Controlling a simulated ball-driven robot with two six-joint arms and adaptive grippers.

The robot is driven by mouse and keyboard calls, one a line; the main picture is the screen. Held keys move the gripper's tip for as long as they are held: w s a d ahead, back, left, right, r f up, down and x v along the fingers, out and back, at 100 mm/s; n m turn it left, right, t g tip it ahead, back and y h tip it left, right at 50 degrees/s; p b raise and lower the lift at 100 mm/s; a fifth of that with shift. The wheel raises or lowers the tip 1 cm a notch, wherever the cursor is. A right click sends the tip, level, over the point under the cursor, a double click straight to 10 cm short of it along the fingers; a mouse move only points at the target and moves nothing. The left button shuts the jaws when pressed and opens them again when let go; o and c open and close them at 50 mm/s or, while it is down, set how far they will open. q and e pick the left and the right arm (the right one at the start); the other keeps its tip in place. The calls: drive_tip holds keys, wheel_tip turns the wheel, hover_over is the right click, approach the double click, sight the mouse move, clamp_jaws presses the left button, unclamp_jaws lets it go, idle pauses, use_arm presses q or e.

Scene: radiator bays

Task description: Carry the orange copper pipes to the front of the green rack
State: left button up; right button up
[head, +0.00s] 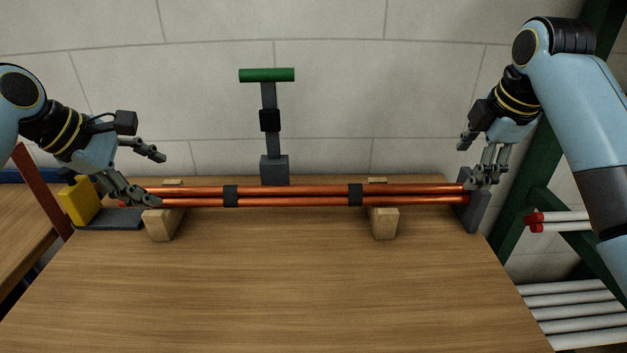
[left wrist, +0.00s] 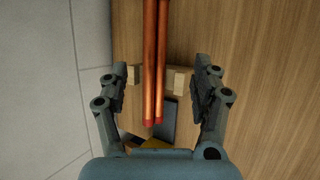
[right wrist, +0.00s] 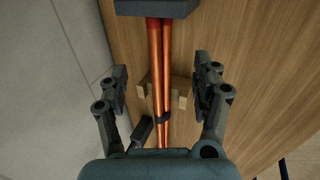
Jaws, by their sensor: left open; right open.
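The orange copper pipes (head: 295,196) lie as a bundle across the wooden bench, bound by two black bands and resting on two wooden blocks. My left gripper (head: 158,178) is open at their left end; in the left wrist view the pipes (left wrist: 155,60) run between its spread fingers (left wrist: 165,85), with red ends showing. My right gripper (head: 472,160) is open at their right end; the pipes (right wrist: 160,70) also pass between its fingers (right wrist: 163,85). I cannot tell whether any finger touches them. A green rack (head: 545,200) with white pipes stands at the right, partly hidden by my right arm.
A dark end plate (head: 474,212) stands at the pipes' right end. A dark post with a green crossbar (head: 267,75) rises behind the pipes. A yellow block (head: 79,203) sits on a dark plate at the left. The bench front (head: 270,300) is clear; a wall is behind.

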sight(193, 192)
use_arm(q)
drive_tip(key=x, duration=1.1)
drive_tip(key=shift+w+d+r, duration=0.3)
drive_tip(key=shift+d, duration=0.05)
use_arm(e)
drive_tip(key=x, duration=1)
drive_tip(key=shift+w+d+f, duration=0.15)
drive_tip(key=shift+d, duration=0.1)
use_arm(q)
drive_tip(key=shift+c, duration=0.5)
use_arm(e)
drive_tip(key=shift+c, duration=0.5)
use_arm(q)
clamp_jaws()
use_arm(e)
clamp_jaws()
use_arm(q)
drive_tip(key=shift+r, duration=0.1)
